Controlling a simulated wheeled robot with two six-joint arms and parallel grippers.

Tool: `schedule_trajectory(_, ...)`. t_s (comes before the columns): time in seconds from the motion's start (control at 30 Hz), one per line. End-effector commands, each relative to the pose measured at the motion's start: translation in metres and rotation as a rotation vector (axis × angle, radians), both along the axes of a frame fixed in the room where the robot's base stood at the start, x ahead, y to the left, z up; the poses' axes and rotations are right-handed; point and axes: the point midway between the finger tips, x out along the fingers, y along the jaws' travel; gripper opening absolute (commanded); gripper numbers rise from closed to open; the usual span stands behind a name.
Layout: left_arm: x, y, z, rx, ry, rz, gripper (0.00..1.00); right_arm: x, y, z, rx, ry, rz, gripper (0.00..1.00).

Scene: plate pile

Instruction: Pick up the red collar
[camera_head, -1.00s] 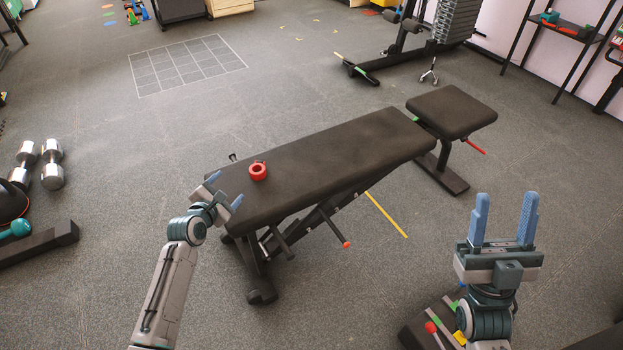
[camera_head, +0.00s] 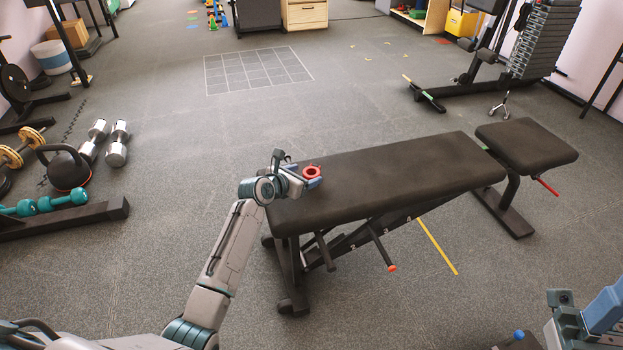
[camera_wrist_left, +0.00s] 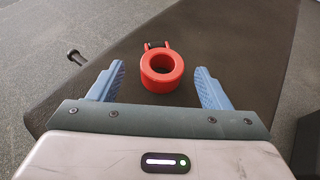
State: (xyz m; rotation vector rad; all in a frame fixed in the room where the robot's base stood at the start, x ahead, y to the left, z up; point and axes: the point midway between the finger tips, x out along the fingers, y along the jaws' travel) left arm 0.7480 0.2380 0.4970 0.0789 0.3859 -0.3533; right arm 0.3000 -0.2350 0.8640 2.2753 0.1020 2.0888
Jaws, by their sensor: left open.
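The red collar (camera_head: 313,177) is a small ring lying flat near the left end of the black padded bench (camera_head: 390,160). My left gripper (camera_head: 299,172) is at that end of the bench, low over the pad. In the left wrist view the collar (camera_wrist_left: 162,83) lies between the two blue fingers of the open left gripper (camera_wrist_left: 159,68), with a gap on each side. My right gripper (camera_head: 603,312) is partly cut off at the lower right corner, away from the bench, with one blue finger showing.
Dumbbells (camera_head: 117,145) and a kettlebell (camera_head: 67,168) stand on the floor at the left. A weight machine (camera_head: 530,50) is at the back right. The rest of the bench top is clear, as is the floor behind it.

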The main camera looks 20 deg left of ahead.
Motion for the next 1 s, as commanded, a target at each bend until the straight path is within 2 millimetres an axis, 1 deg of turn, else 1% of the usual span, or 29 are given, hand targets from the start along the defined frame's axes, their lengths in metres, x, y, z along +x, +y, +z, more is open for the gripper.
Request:
schedule_trajectory(0.03, 0.008, -0.005, -0.007, -0.002, -0.001, -0.001, 0.71, -0.001, 0.000, -0.007, 0.005, -0.014, 0.000, 0.51)
schedule_trajectory(0.1, 0.018, -0.011, -0.009, -0.002, -0.001, -0.001, 0.71, -0.001, -0.001, -0.009, 0.010, -0.028, -0.001, 0.51)
schedule_trajectory(0.2, 0.028, -0.013, -0.013, -0.001, -0.001, -0.001, 0.71, -0.001, -0.001, -0.009, 0.014, -0.040, -0.001, 0.51)
schedule_trajectory(0.3, 0.033, -0.016, -0.014, 0.001, 0.000, -0.001, 0.71, -0.001, -0.001, -0.008, 0.016, -0.044, -0.002, 0.51)
schedule_trajectory(0.5, 0.033, -0.016, -0.013, 0.001, 0.000, 0.000, 0.71, -0.002, -0.001, -0.006, 0.016, -0.046, -0.001, 0.51)
schedule_trajectory(0.53, 0.033, -0.016, -0.013, 0.001, 0.000, 0.000, 0.69, -0.002, -0.001, -0.006, 0.016, -0.046, -0.001, 0.51)
schedule_trajectory(0.67, 0.033, -0.015, -0.013, 0.001, 0.000, 0.000, 0.44, -0.003, -0.001, -0.005, 0.016, -0.048, 0.000, 0.51)
schedule_trajectory(0.7, 0.033, -0.015, -0.013, 0.001, 0.000, 0.000, 0.36, -0.003, -0.001, -0.005, 0.016, -0.048, 0.000, 0.51)
schedule_trajectory(0.77, 0.033, -0.015, -0.013, 0.001, 0.000, 0.000, 0.24, -0.003, -0.001, -0.005, 0.016, -0.048, 0.000, 0.51)
schedule_trajectory(0.8, 0.033, -0.015, -0.013, 0.001, 0.000, 0.000, 0.21, -0.003, -0.001, -0.005, 0.016, -0.049, 0.000, 0.51)
schedule_trajectory(1.0, 0.033, -0.015, -0.012, 0.001, -0.001, 0.000, 0.21, -0.003, -0.001, -0.005, 0.016, -0.049, 0.000, 0.51)
